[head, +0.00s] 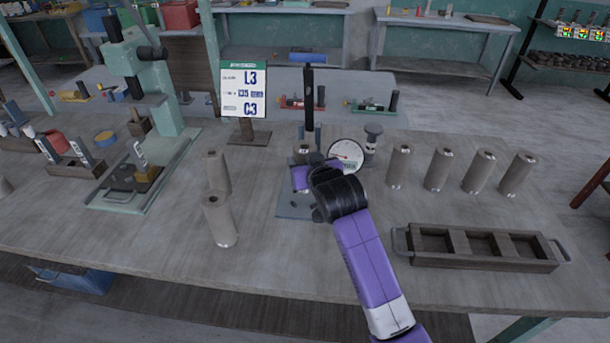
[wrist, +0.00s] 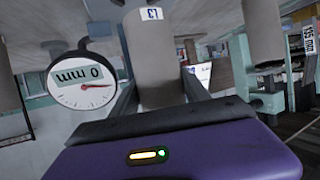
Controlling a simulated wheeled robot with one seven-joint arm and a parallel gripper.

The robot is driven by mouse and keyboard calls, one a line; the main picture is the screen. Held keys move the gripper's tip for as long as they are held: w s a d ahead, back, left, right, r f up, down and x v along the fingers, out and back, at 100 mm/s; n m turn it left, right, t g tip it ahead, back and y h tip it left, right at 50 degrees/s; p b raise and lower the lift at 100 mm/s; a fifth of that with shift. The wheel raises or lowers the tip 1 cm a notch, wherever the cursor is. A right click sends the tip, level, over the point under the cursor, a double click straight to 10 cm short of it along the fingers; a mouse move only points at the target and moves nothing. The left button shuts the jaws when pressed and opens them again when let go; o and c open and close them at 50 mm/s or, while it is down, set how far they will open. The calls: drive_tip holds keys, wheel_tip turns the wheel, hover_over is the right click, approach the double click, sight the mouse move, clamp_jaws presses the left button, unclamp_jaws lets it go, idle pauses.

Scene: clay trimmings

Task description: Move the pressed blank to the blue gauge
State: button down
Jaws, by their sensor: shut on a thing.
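My gripper (head: 304,172) is shut on a grey-brown cylindrical blank, the pressed blank (wrist: 160,65), which stands between the two fingers in the wrist view and carries a small white tag. In the head view my wrist and gripper hide most of it. The blue gauge has a blue-grey base plate (head: 293,208), a dark upright post (head: 308,100) and a round white dial (head: 346,154). The dial (wrist: 82,88) also shows in the wrist view, beside the blank, reading about 0 mm. My gripper is over the base plate; I cannot tell whether the blank touches it.
Two blanks (head: 219,222) stand left of the gauge and several (head: 439,168) to its right. A wooden tray with empty compartments (head: 420,263) lies front right. A green press (head: 140,75) and a sign (head: 244,90) reading L3 and C3 stand behind left. The front middle is clear.

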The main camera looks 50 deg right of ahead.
drive_tip(key=shift+f, duration=2.3)
drive_tip(key=shift+f, duration=0.1)
drive_tip(key=c, duration=0.5)
unclamp_jaws()
drive_tip(key=shift+f, duration=0.15)
drive_tip(key=shift+s+r, duration=0.1)
drive_tip(key=shift+r, duration=0.1)
drive_tip(key=v, duration=1.2)
drive_tip(key=shift+f, duration=0.1)
